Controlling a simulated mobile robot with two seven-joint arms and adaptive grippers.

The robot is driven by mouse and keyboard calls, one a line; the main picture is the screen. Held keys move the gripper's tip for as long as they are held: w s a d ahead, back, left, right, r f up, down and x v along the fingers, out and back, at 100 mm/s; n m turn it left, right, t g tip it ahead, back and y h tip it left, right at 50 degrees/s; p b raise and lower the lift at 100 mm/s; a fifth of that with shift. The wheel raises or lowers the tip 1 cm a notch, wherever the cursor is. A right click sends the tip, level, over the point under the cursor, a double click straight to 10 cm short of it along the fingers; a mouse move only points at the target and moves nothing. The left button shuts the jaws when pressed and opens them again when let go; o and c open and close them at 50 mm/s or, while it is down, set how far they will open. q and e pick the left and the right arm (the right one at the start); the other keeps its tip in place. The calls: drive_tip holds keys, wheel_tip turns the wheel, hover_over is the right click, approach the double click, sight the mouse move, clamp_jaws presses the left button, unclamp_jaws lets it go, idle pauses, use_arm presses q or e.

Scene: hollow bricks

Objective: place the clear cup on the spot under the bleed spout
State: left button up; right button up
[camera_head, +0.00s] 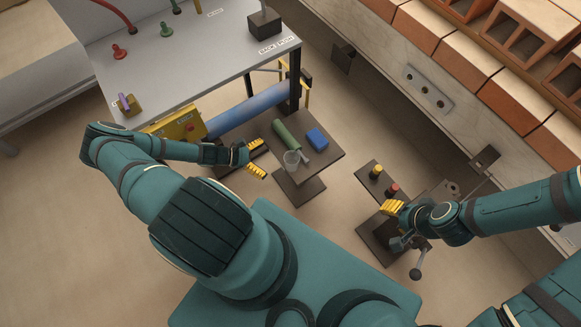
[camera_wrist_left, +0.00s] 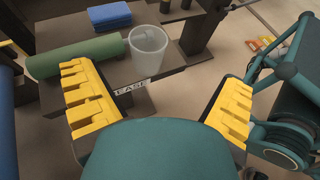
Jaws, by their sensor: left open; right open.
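The clear cup (camera_head: 291,160) stands upright on a small dark table (camera_head: 331,158), at its front edge beside a green cylinder (camera_head: 287,137). My left gripper (camera_head: 257,158) is open just left of the cup, its yellow fingers apart and pointing towards it. In the left wrist view the cup (camera_wrist_left: 148,50) is ahead of and between the open fingers (camera_wrist_left: 157,90), with nothing between them. My right gripper (camera_head: 392,207) is open and empty over a dark stand at the right. I cannot make out the bleed spout or the spot under it.
A blue block (camera_head: 317,138) lies behind the cup. A blue pipe (camera_head: 250,108) and a yellow box (camera_head: 178,127) are under the grey bench (camera_head: 190,60). Bricks (camera_head: 510,100) line the upper right.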

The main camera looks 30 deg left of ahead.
use_arm(q)
drive_tip(key=s+a+n+t, duration=0.1)
drive_tip(key=s+a, duration=0.1)
drive_tip(key=b, duration=0.1)
approach(298, 158)
drive_tip(key=d, duration=0.2)
drive_tip(key=shift+n+y, duration=0.3)
drive_tip(key=b+x, duration=0.1)
drive_tip(key=x, duration=0.2)
drive_tip(key=b+x, duration=0.1)
drive_tip(key=x, duration=0.1)
drive_tip(key=shift+w+d, duration=0.1)
drive_tip(key=shift+w, duration=0.45)
drive_tip(key=shift+r, duration=0.15)
drive_tip(key=c, duration=1.3)
